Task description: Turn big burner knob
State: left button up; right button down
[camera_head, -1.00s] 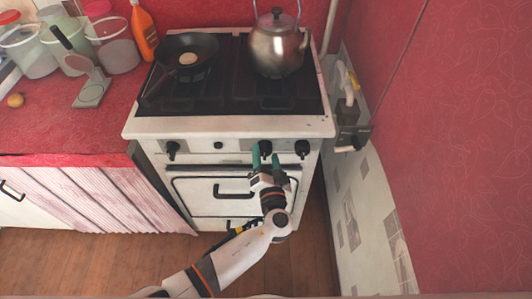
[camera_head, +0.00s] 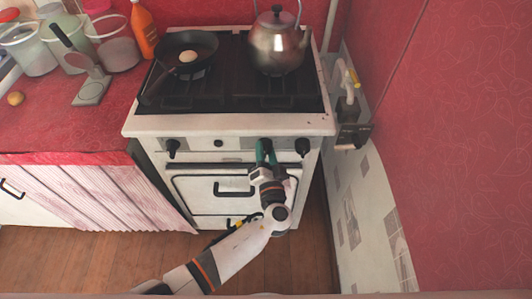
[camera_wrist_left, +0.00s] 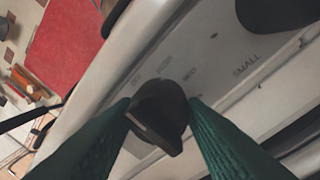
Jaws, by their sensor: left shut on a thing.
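The stove (camera_head: 235,126) is white with a row of black knobs on its front panel. My left gripper (camera_head: 265,153) has its green fingers at the black knob (camera_head: 266,145) right of the panel's middle. In the left wrist view the gripper (camera_wrist_left: 160,118) is shut on this knob (camera_wrist_left: 160,110), with one finger on each side. Small print shows on the panel beside it, and the word SMALL (camera_wrist_left: 246,66) stands near a neighbouring knob (camera_wrist_left: 275,12). The knob's own label is too blurred to read. My right gripper is not in view.
A kettle (camera_head: 277,45) and a frying pan (camera_head: 190,50) holding a pale round item stand on the stove. Other black knobs (camera_head: 302,147) sit close by. The oven handle (camera_head: 232,187) is below. A wall with a gas pipe (camera_head: 349,95) is at right.

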pick_arm(q)
jog(key=m+b, duration=0.2)
jog(key=shift+f+m, duration=0.2)
jog(key=shift+m, duration=0.1)
jog(key=m+b, duration=0.1)
jog(key=m, duration=0.2)
jog(key=shift+a+m+t, duration=0.1)
jog(key=shift+m+t, duration=0.2)
jog(key=shift+t, duration=0.1)
jog(key=m+b, duration=0.1)
jog(key=m, duration=0.2)
jog(key=shift+h, duration=0.3)
jog(key=m, duration=0.4)
jog(key=shift+t+h, duration=0.3)
jog(key=m, duration=0.3)
jog(key=shift+a+r+h, duration=0.1)
jog(key=shift+h, duration=0.2)
jog(key=m+p, duration=0.1)
jog(key=m, duration=0.3)
jog(key=shift+h, duration=0.4)
jog(key=m+h+p, duration=0.1)
jog(key=m+p, duration=0.1)
jog(key=m, duration=0.3)
jog(key=shift+a+r, duration=0.1)
jog(key=shift+m+p, duration=1)
jog(key=shift+m, duration=0.8)
